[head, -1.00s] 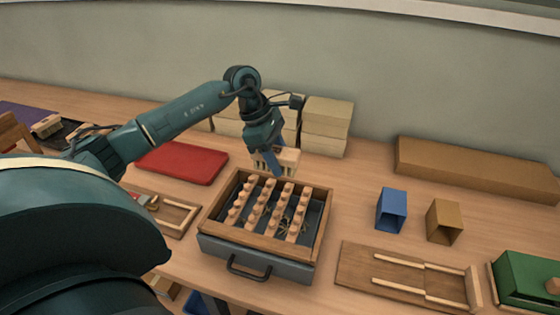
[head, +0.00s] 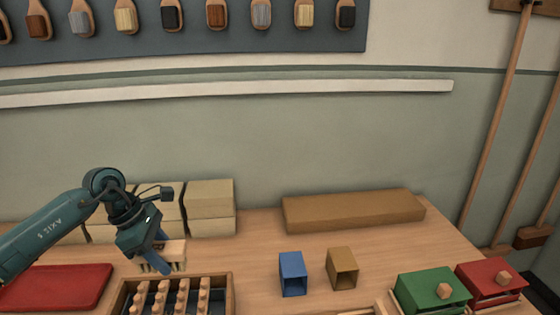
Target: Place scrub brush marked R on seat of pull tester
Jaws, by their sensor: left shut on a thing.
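My left gripper (head: 158,260) is shut on a pale wooden brush (head: 177,252) with light tufts pointing down. It holds the brush just behind the wooden frame tray (head: 230,292). The gripper's fingers cover part of the brush, and no letter R can be read on it. I cannot make out the pull tester or its seat in this view. My right gripper is not in view.
Pale stacked blocks (head: 210,207) stand behind the gripper. A red mat (head: 55,288) lies at left. A blue box (head: 292,273), a brown box (head: 342,268), a long brown block (head: 355,211), a green box (head: 430,290) and a red box (head: 490,276) stand to the right.

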